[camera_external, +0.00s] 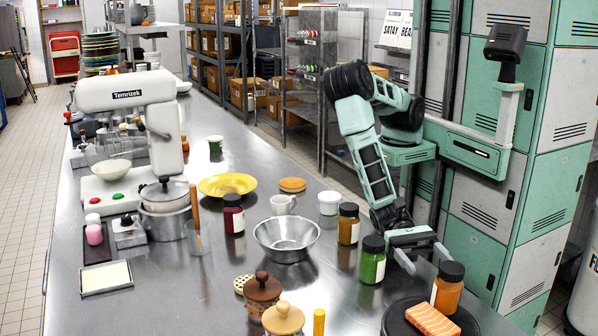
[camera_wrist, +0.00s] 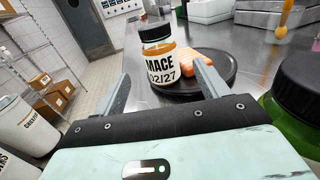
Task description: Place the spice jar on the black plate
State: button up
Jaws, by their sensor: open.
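The spice jar (camera_external: 448,289) has orange contents and a black lid. It stands upright by the far right rim of the black plate (camera_external: 392,318); I cannot tell whether its base touches the plate. In the wrist view the jar (camera_wrist: 159,70) has a white label reading MACE 02/27, and the plate (camera_wrist: 229,82) shows behind it. My gripper (camera_external: 424,258) is open just beyond the jar. Nothing is held.
An orange-pink salmon piece (camera_external: 433,320) lies on the plate. A green jar (camera_external: 372,262) with a black lid stands close left of my gripper, and another spice jar (camera_external: 348,226) is behind it. A metal bowl (camera_external: 287,240) is farther left. Lockers (camera_external: 480,230) stand behind my arm.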

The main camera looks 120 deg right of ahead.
jog(key=shift+v, duration=1.45)
jog(key=shift+s+r, duration=0.2)
jog(key=shift+r, duration=0.1)
jog(key=s+d+r+n+g+h, duration=0.2)
jog(key=s+r+n+g, duration=0.7)
jog(key=s+n+g, duration=0.25)
jog(key=s+d+n+g+h, duration=0.2)
jog(key=s+d+n+h, duration=0.6)
jog(key=d, duration=0.2)
jog(key=w+d+n+t+h, duration=0.3)
jog(key=d+n+t, duration=0.1)
jog(key=d, duration=0.3)
jog(key=w+d+r+n+t+h, duration=0.1)
jog(key=w+d+n+t+h, duration=0.2)
jog(key=d, duration=0.5)
jog(key=shift+d+r+n+t+h, duration=0.3)
jog(key=shift+n+t+h, duration=0.2)
jog(key=shift+n+t, duration=0.6)
